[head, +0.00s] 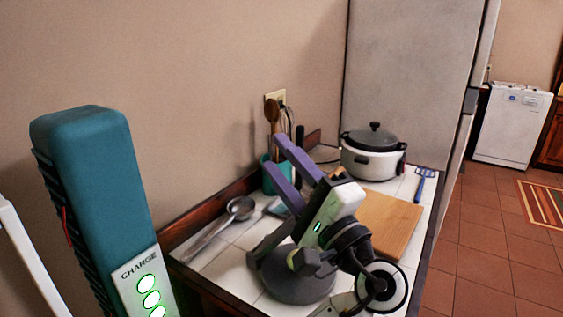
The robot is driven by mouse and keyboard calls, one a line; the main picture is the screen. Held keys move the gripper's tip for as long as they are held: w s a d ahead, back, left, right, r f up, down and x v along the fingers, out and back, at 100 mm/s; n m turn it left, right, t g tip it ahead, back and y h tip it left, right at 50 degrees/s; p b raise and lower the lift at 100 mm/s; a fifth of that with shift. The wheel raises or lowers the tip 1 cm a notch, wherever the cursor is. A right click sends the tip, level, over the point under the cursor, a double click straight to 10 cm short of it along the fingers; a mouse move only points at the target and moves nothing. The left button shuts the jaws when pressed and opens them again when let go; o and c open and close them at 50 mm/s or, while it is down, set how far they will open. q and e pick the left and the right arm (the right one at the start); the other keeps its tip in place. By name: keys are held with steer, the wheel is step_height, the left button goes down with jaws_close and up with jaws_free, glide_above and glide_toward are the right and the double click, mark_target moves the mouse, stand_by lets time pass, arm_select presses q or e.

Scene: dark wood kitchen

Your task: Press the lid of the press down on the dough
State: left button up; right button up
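The press (292,284) is a dark grey round piece on the white tiled counter, at the lower middle of the head view. A grey bar-like part (268,243) rises beside it on the left. I cannot tell clearly whether the lid is raised or down. No dough shows.
A metal ladle (238,210) lies left of the press. A teal utensil holder (270,182) stands behind the fingers against the wall. A wooden board (392,222), a white pot with dark lid (373,158) and a blue spatula (421,184) are to the right.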

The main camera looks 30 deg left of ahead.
arm_select(q)
steer(key=b+v, duration=0.2)
steer(key=v, duration=0.8)
steer(key=shift+b, duration=0.35)
steer(key=shift+d, duration=0.15)
